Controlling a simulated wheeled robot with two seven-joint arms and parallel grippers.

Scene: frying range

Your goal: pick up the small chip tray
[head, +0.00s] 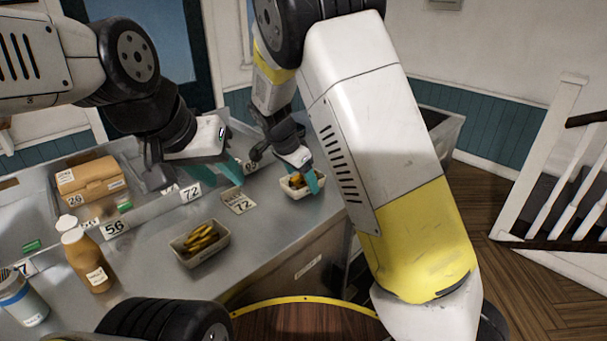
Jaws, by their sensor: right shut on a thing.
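A small pale chip tray (297,193) with chips in it is at the right end of the metal counter. My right gripper (307,181) reaches down to it and is shut on its rim, with a teal finger at its right side. I cannot tell whether the tray is touching the counter. A larger-looking chip tray (202,257) with yellow chips stands nearer on the counter, apart from both grippers. My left gripper (232,168) hangs over the back of the counter near the 72 label. Its teal finger shows, but its opening is unclear.
A brown box (90,183) marked 26 sits at the back left. A sauce bottle (87,262) and a blue-and-white tub (20,298) stand at the left. The counter (255,245) is bare around the nearer tray.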

